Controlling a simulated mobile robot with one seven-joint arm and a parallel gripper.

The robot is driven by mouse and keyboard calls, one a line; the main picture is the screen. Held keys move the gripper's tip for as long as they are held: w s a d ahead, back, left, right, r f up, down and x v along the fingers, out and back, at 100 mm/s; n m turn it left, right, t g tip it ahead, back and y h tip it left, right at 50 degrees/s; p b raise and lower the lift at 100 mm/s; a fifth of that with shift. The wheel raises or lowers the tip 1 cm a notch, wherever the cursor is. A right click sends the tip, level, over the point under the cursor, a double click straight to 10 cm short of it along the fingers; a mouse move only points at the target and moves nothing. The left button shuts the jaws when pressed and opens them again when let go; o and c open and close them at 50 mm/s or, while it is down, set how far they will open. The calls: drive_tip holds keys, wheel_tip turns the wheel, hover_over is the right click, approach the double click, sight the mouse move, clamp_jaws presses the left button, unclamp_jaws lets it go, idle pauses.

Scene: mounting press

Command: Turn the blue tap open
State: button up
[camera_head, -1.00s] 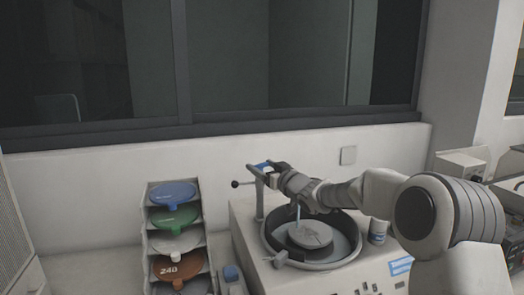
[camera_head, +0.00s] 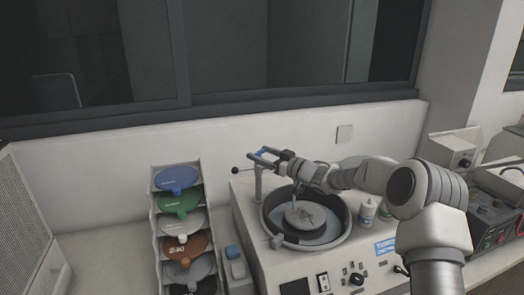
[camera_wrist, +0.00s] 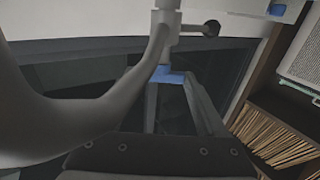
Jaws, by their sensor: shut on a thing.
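The blue tap (camera_head: 262,153) sits at the top of a grey post (camera_head: 258,185) at the left of the round polishing bowl. My gripper (camera_head: 268,156) reaches in from the right at the height of the tap. In the wrist view, my gripper (camera_wrist: 172,86) is shut on the blue tap (camera_wrist: 172,77), which shows as a small blue block between the fingertips. The rest of the tap is hidden by the jaws. A thin lever with a dark ball end (camera_head: 235,170) sticks out to the left of the post; its ball also shows in the wrist view (camera_wrist: 211,28).
The bowl (camera_head: 340,238) with its disc lies below my arm. A rack of coloured discs (camera_head: 158,245) stands at the left. White bottles (camera_head: 368,211) stand right of the bowl. The wall is close behind.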

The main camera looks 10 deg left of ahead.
idle(0.4)
drive_tip(key=o, duration=1.3)
drive_tip(key=b+v, duration=0.3)
drive_tip(key=v, duration=1.4)
drive_tip(key=shift+d, duration=0.25)
drive_tip(key=shift+s, duration=0.1)
drive_tip(key=shift+c, duration=0.3)
